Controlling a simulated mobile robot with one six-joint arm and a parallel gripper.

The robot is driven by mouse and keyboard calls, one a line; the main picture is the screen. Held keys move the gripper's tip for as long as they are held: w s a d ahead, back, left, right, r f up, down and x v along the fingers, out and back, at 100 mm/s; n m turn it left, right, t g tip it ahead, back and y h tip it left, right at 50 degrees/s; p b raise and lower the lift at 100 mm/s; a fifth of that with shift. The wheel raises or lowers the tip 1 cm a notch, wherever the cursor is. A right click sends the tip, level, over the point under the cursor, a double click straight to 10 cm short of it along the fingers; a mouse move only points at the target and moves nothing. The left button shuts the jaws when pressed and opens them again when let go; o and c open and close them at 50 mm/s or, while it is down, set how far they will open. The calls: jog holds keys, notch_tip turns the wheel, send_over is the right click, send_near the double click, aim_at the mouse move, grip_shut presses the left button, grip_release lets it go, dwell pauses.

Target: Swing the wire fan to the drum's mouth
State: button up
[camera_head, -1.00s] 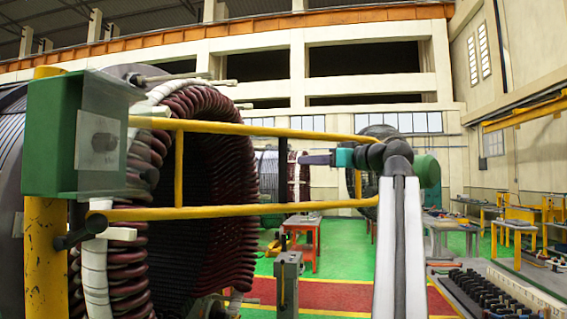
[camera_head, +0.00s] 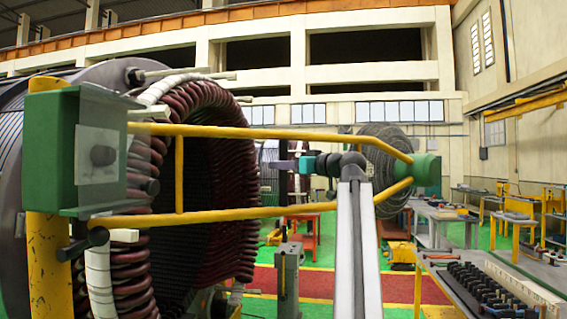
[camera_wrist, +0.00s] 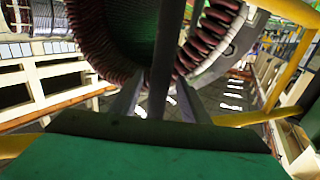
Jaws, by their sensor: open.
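The round grey wire fan (camera_head: 385,150) with its green housing (camera_head: 427,172) hangs at the far end of a yellow two-rail swing arm (camera_head: 265,133). A green box (camera_head: 75,148) on a yellow post carries the arm's near end at left. The drum (camera_head: 210,90), its mouth ringed with maroon coils, stands at left behind the rails and fills the top of the wrist view (camera_wrist: 75,30). My gripper (camera_head: 278,164) is open and points left, seen between the rails. A dark bar (camera_wrist: 165,60) runs between its fingers in the wrist view; whether it is touched, I cannot tell.
A grey stand (camera_head: 288,280) is on the floor ahead of the drum. A bench with rows of black parts (camera_head: 490,285) is at lower right, with more tables behind.

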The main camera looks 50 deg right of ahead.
jog(key=shift+w, duration=0.2)
grip_shut()
dwell(0.4)
